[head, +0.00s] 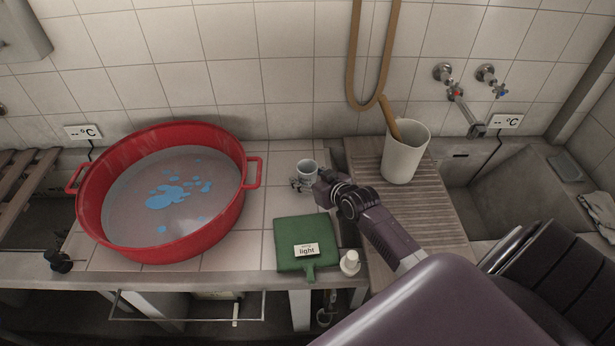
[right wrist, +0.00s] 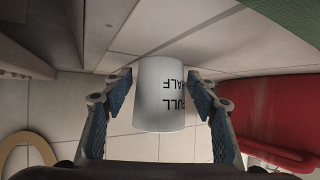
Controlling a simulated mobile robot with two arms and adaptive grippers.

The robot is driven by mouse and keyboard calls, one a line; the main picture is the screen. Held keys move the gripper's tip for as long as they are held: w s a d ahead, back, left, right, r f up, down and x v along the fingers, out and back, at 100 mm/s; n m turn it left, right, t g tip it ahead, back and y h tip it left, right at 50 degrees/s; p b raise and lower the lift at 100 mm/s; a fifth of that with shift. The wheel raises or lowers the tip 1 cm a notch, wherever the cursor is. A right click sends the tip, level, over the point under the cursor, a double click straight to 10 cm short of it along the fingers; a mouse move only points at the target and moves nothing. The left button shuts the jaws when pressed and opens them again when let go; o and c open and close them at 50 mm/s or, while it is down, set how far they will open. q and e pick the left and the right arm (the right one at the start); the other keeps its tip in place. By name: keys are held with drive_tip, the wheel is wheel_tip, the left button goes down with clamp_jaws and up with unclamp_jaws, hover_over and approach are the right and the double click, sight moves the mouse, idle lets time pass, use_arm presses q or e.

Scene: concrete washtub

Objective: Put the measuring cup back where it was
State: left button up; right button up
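The measuring cup (head: 307,168) is small and white, on or just above the tiled counter between the red tub and the ribbed drainboard. In the right wrist view the measuring cup (right wrist: 160,95) shows upside-down "FULL" and "HALF" lettering. My right gripper (head: 304,182) has reached it from the right. My left gripper is not in view.
The red tub (head: 243,205) holds greyish water with blue patches. A green item (head: 290,233) labelled "light" and a white bottle (head: 350,262) are near the front edge. A tall white container (head: 405,155) stands on the ribbed drainboard (head: 440,215), beside the concrete sink (head: 515,190).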

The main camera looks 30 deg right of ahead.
drive_tip(key=shift+r, duration=0.1)
drive_tip(key=shift+r, duration=0.2)
drive_tip(key=shift+s, duration=0.3)
drive_tip(key=v, duration=1.1)
drive_tip(key=shift+s+r, duration=0.15)
